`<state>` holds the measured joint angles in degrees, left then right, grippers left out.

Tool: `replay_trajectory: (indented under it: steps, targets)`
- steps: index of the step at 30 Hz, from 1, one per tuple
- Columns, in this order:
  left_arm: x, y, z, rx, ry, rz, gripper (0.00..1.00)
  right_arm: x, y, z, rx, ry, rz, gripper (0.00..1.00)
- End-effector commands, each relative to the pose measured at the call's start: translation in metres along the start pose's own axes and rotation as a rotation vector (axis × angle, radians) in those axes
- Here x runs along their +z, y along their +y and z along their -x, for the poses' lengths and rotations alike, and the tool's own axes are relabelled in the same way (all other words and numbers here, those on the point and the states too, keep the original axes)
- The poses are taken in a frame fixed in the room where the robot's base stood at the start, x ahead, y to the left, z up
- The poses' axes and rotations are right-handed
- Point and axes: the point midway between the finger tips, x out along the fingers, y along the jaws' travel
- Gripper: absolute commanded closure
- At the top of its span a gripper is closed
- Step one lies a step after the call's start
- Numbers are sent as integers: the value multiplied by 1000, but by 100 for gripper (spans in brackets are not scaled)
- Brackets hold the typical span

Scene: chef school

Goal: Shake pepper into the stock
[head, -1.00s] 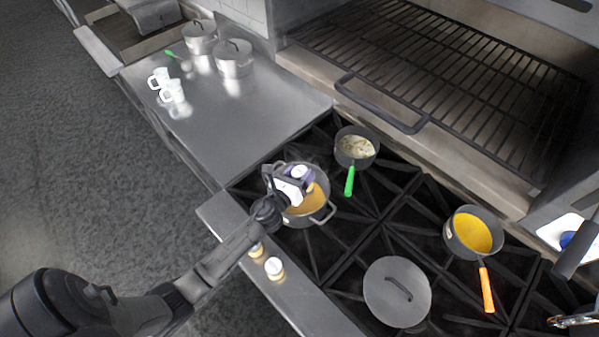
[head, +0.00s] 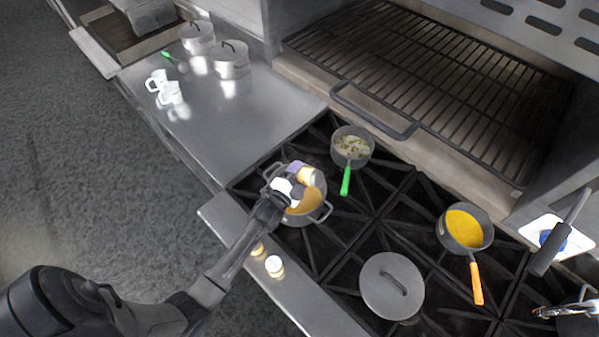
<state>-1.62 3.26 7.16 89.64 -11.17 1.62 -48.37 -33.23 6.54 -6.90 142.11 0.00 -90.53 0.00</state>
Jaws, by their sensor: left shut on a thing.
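A two-handled metal pot (head: 318,214) of orange-brown stock (head: 300,203) stands at the left of the black stove. I cannot tell whether any pepper is falling.
Two similar shakers, one (head: 274,266) clear and one (head: 257,250) partly hidden, stand on the front ledge. A green-handled pan (head: 351,147), an orange-handled pan (head: 464,229) and a lid (head: 391,286) sit on the stove. Mugs (head: 170,93) stand on the counter (head: 235,130).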

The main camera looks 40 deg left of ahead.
Motion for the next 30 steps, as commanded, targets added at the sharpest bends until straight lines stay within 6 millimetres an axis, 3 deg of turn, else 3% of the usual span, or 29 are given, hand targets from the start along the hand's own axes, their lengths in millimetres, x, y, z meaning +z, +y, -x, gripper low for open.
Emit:
replay_trajectory:
  steps: [14, 23, 30]
  targets:
    - [0, 0, 0, -1, 1, 55, 73, 0, 3, 1, 8, -2, 10, 57]
    - [15, 30, 0, 4, -2, 58, 73, 8, 2, -22, 8, -3, 9, 57]
    - [11, 23, 3, 13, -9, 65, 73, 4, 1, -10, 3, -3, 4, 57]
